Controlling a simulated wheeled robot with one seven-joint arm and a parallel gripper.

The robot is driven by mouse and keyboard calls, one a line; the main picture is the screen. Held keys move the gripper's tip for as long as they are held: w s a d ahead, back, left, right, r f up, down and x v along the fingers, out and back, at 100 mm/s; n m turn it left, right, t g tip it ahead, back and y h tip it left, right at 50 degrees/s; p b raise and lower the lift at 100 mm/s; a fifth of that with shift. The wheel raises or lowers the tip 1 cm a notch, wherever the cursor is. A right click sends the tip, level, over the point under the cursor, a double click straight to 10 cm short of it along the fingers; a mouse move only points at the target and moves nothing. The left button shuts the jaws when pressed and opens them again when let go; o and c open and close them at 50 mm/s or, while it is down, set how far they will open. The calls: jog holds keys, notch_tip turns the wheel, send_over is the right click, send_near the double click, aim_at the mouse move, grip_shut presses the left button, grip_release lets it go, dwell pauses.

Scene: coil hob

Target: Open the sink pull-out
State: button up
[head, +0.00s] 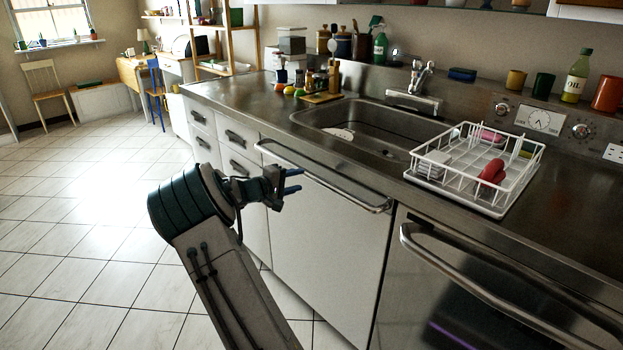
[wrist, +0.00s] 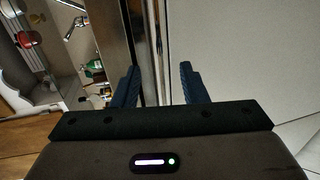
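The sink pull-out (head: 325,240) is a white front panel below the sink, and it looks shut, flush with the cabinet. Its long metal bar handle (head: 335,187) runs along the top edge. My gripper (head: 296,180) is in front of the panel, just below the handle's left part in the head view. In the wrist view my gripper (wrist: 158,85) has its two dark fingers apart, with nothing held. The pull-out's white front (wrist: 230,50) fills the right side there, and the narrow strip with the handle shows between the fingers. I cannot tell the exact gap to the handle.
The metal sink (head: 365,125) and a white dish rack (head: 475,170) are on the steel counter above. White drawers (head: 235,140) with dark handles are to the left. An appliance with a thick bar handle (head: 480,290) is to the right. The tiled floor (head: 80,230) at left is clear.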

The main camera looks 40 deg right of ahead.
aim_at(309, 178)
jog(key=x, duration=0.7)
grip_shut()
